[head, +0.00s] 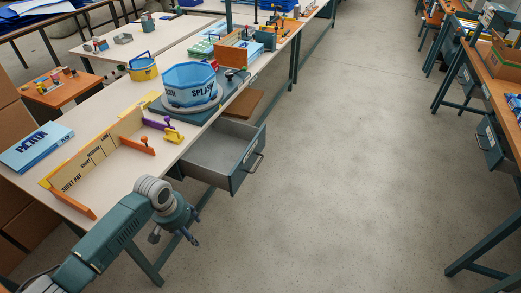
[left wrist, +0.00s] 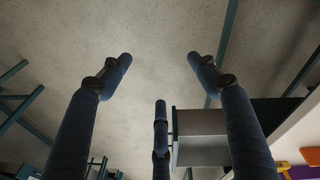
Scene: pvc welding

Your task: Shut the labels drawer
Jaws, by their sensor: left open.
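A grey metal drawer (head: 217,147) is pulled out from under the long white bench and looks empty inside. Its teal front (head: 247,166) has a bar handle and faces the aisle; any label is too small to read. My left gripper (head: 174,239) is in front of the bench, nearer to me than the drawer and apart from it. Its fingers are spread and empty. My right gripper is not in view.
The bench (head: 95,180) carries a yellow sheet-bay fixture (head: 95,152), orange and purple clamps, and a blue splash tub (head: 190,86). A bench leg (head: 143,262) stands close by my left gripper. The concrete aisle (head: 340,160) is clear. Another bench with drawers (head: 489,140) stands right.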

